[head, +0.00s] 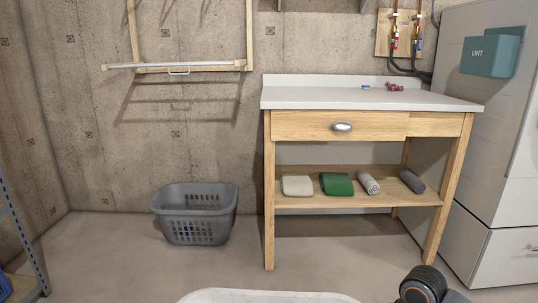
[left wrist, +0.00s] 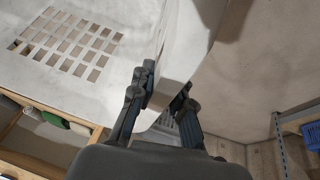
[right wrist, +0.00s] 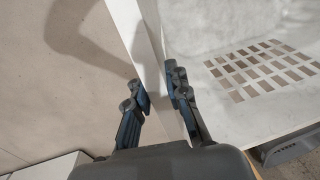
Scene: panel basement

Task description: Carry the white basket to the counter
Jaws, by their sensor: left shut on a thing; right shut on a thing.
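The white basket (head: 268,296) shows only as a pale rim at the bottom edge of the head view. Its slotted wall (left wrist: 125,55) fills much of the left wrist view, and its slotted side also shows in the right wrist view (right wrist: 215,45). My left gripper (left wrist: 166,92) is shut on the basket's edge. My right gripper (right wrist: 158,94) is shut on the edge at another side. The counter (head: 370,97) has a white top on wooden legs and stands ahead, right of centre, apart from the basket. Most of the basket is hidden in the head view.
A small blue item (head: 366,86) and small red items (head: 395,87) lie on the counter's back; its front is clear. Folded cloths (head: 337,184) and rolls lie on its shelf. A grey basket (head: 195,213) stands left of it, a white cabinet (head: 505,150) right.

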